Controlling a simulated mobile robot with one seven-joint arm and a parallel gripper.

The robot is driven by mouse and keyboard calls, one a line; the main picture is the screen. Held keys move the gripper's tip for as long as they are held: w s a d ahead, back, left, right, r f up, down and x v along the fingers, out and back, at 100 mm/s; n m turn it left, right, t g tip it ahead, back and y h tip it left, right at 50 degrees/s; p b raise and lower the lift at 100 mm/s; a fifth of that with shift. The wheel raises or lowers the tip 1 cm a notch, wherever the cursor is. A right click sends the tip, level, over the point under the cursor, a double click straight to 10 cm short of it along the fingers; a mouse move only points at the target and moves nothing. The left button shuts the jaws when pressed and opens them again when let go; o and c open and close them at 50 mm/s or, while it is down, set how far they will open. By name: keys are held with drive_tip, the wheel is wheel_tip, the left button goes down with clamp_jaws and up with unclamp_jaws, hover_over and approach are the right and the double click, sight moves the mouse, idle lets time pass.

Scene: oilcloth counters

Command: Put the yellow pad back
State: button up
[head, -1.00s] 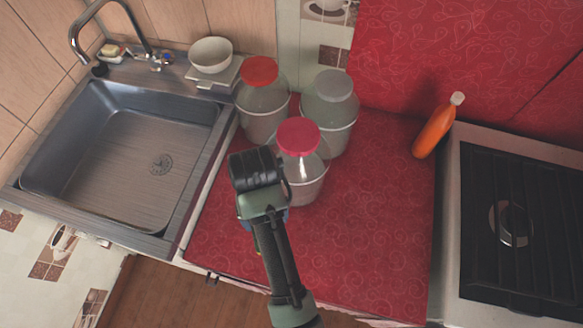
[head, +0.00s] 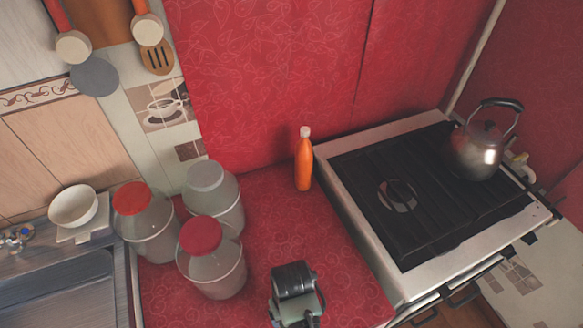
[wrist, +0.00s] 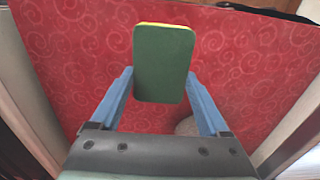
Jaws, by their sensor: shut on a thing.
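The yellow pad (wrist: 163,63) shows in the wrist view as a rounded block with a dark green face and a thin yellow edge along its top. My gripper (wrist: 160,86) is shut on it, with one blue finger at each side. The pad is held over the red oilcloth counter (wrist: 60,75). In the head view only the back of my gripper's wrist (head: 294,285) shows, over the front of the counter, and the pad is hidden.
Three lidded jars (head: 212,272) stand at the counter's left. An orange bottle (head: 304,165) stands at the back beside the stove (head: 360,150), which bears a kettle (head: 478,150). The sink (head: 70,290) is at far left, with a white bowl (head: 73,206) behind it. The counter's middle is clear.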

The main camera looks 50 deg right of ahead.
drive_tip(key=shift+f, duration=2.8)
drive_tip(key=shift+f, duration=0.15)
drive_tip(key=o, duration=1)
drive_tip(key=shift+o, duration=0.2)
wheel_tip(320, 180, up, 12)
drive_tip(key=shift+r, duration=0.2)
